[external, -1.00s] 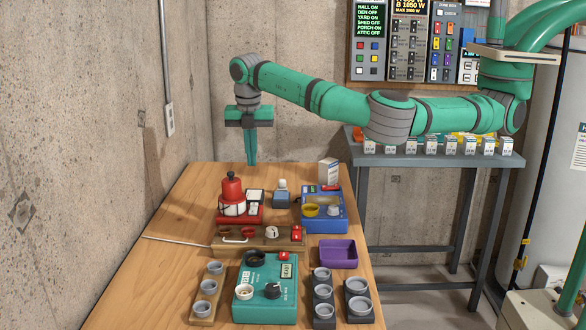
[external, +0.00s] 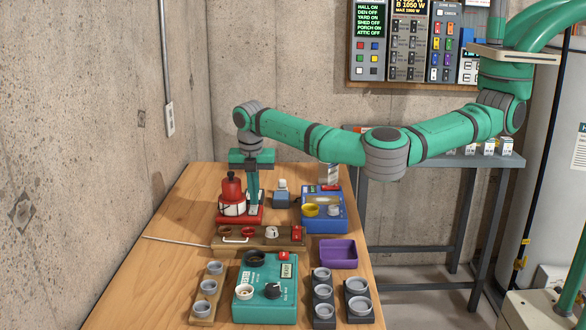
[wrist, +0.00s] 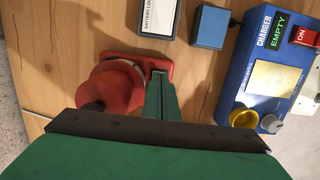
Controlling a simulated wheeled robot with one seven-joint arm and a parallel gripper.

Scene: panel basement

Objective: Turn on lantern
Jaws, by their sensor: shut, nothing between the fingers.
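The red lantern (external: 232,190) stands upright on its red base (external: 225,217) on the wooden table, left of centre in the external view. In the wrist view the lantern (wrist: 112,90) lies left of my fingers, seen from above. My gripper (external: 252,208) is shut and empty, pointing straight down at the right side of the lantern's base. In the wrist view my gripper's fingertips (wrist: 160,78) overlap the right part of the red base. The switch area of the base is hidden by the fingers, and I cannot tell whether they touch it.
A blue charger (external: 325,220) reading EMPTY in the wrist view and a small blue block (external: 282,198) stand to the right. A wooden rack (external: 258,246), a teal tester (external: 266,305), a purple tray (external: 340,254) and grey cup holders (external: 323,310) are in front.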

